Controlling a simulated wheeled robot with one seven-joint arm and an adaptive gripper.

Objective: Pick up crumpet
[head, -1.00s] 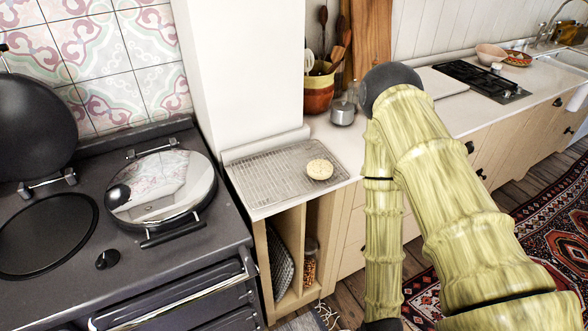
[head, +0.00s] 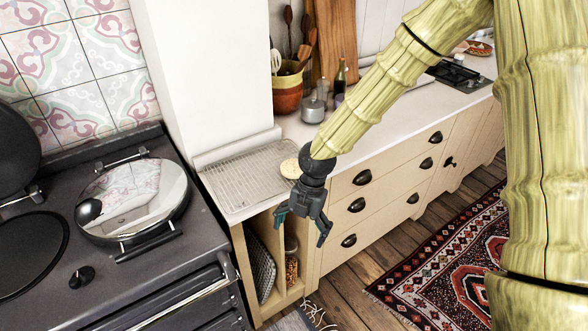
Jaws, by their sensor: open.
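The crumpet (head: 290,168) is a pale round disc on the right part of a wire cooling rack (head: 237,180) on the counter. Its right side is partly hidden behind my wrist. My gripper (head: 303,231) is open and empty. It points downward in front of the counter's front edge, below and slightly right of the crumpet in the picture. It appears apart from the crumpet.
A dark range cooker (head: 150,270) with a shiny lid (head: 132,205) stands at left. A utensil pot (head: 288,92), a small metal pot (head: 313,108) and a dark bottle (head: 340,78) stand behind the rack. Drawers (head: 385,190) line the counter front. Open counter lies right of the rack.

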